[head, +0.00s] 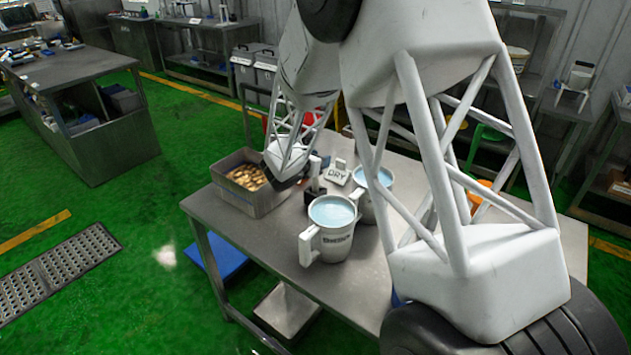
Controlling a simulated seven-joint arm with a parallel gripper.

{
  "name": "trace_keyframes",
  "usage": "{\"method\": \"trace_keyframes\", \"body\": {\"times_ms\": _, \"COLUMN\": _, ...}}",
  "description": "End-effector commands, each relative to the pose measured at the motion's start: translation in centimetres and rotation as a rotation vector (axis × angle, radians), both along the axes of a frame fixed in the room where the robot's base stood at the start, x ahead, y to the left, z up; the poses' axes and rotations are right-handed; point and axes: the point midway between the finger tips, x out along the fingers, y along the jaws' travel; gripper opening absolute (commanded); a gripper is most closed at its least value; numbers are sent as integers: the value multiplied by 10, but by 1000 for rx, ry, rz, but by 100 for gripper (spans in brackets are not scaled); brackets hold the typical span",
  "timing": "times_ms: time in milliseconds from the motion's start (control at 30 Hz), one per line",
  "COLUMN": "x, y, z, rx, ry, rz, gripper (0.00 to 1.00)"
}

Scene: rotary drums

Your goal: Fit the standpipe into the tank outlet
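My arm comes down from the top of the head view and its wrist end is over the back of the metal table (270,240). My gripper (311,178) is small and mostly hidden by the arm's white end link, near a dark upright piece beside the "DRY" sign. I cannot tell whether it is open or holds anything. I cannot make out a standpipe or a tank outlet. My large arm links cover the right part of the table.
Two white jugs of pale blue liquid (333,236) (385,178) stand mid-table. A grey bin (262,203) of brown-gold pieces sits at the left corner. The white "DRY" sign (337,174) stands behind the jugs. Bare tabletop shows in front of the jugs.

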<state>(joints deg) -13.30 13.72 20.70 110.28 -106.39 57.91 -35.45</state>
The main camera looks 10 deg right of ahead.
Motion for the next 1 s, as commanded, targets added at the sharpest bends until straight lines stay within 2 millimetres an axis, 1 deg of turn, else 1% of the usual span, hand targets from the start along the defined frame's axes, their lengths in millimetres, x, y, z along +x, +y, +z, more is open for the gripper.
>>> {"method": "trace_keyframes", "body": {"times_ms": 133, "x": 0, "y": 0, "z": 0, "rx": 0, "ry": 0, "rz": 0, "gripper": 45}}
{"method": "trace_keyframes", "body": {"times_ms": 400, "x": 0, "y": 0, "z": 0, "rx": 0, "ry": 0, "rz": 0, "gripper": 3}}
{"method": "trace_keyframes", "body": {"times_ms": 433, "x": 0, "y": 0, "z": 0, "rx": 0, "ry": 0, "rz": 0, "gripper": 0}}
{"method": "trace_keyframes", "body": {"times_ms": 833, "x": 0, "y": 0, "z": 1, "rx": 0, "ry": 0, "rz": 0, "gripper": 0}}
{"method": "trace_keyframes", "body": {"times_ms": 1000, "x": 0, "y": 0, "z": 8, "rx": 0, "ry": -1, "rz": 0, "gripper": 0}}
